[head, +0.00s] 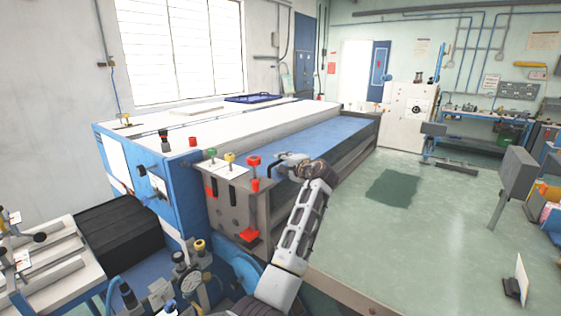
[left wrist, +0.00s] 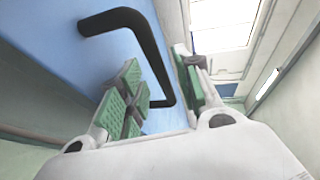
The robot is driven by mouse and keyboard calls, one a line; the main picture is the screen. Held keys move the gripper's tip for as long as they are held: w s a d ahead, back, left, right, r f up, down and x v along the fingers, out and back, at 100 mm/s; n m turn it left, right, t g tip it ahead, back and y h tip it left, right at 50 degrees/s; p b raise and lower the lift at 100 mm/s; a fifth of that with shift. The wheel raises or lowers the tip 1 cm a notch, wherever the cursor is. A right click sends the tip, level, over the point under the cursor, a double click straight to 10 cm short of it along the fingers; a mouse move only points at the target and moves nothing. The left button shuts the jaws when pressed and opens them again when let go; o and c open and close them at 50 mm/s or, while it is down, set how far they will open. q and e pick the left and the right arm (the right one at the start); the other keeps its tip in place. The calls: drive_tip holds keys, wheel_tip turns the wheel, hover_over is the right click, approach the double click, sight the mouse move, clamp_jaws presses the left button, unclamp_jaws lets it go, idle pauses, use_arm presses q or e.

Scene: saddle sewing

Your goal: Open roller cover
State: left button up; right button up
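The roller cover (head: 325,139) is a long blue panel on the front side of the big machine; it lies flat and looks closed. Its black bent handle (head: 279,158) is near the cover's left end, and it shows large in the left wrist view (left wrist: 153,55). My left gripper (head: 287,161) is at the handle. In the left wrist view its green-padded fingers (left wrist: 160,75) stand apart, one on each side of the handle bar. I see no clear grip on the bar. My right gripper is in neither view.
Red, green and yellow knobs (head: 230,158) stand on the machine's end plate, left of my left gripper. Gauges and valves (head: 190,280) are at the lower left. The green floor (head: 430,235) to the right is mostly open, with a grey post stand (head: 517,173) on it.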

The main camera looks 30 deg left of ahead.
use_arm(q)
drive_tip(key=shift+x, duration=0.95)
clamp_jaws()
